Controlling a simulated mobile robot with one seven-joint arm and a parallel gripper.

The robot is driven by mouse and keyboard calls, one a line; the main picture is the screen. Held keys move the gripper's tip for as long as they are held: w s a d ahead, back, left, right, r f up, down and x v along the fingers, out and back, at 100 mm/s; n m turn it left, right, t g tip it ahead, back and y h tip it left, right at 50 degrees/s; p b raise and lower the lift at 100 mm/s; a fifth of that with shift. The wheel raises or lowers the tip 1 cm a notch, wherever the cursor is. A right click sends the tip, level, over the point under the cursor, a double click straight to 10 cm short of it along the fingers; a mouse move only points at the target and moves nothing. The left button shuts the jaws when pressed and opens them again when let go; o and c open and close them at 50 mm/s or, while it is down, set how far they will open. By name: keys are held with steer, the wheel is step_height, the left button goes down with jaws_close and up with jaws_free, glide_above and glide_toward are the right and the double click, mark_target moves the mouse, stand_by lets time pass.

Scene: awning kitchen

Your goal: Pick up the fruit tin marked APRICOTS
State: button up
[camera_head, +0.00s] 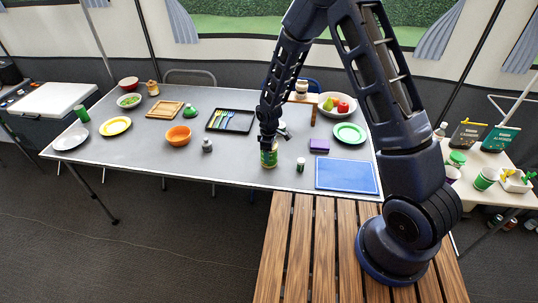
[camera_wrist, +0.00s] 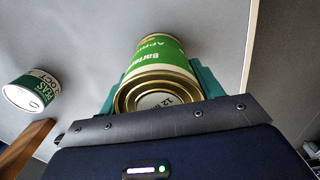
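A tin with a green and white label (camera_wrist: 160,55) is in the wrist view, its round metal end facing the camera. The label's letters are partly cut off; they start like "APRI", with "Bartlet" beside them. Teal fingers of my gripper (camera_wrist: 160,88) lie close against both its sides, so the gripper looks shut on it. In the head view my gripper (camera_head: 268,141) points down over the same tin (camera_head: 269,158) near the table's front edge. I cannot tell whether the tin touches the table.
An orange bowl (camera_head: 178,136) is left.

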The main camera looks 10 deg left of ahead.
steer(key=c, duration=0.5)
steer(key=shift+r, duration=0.1)
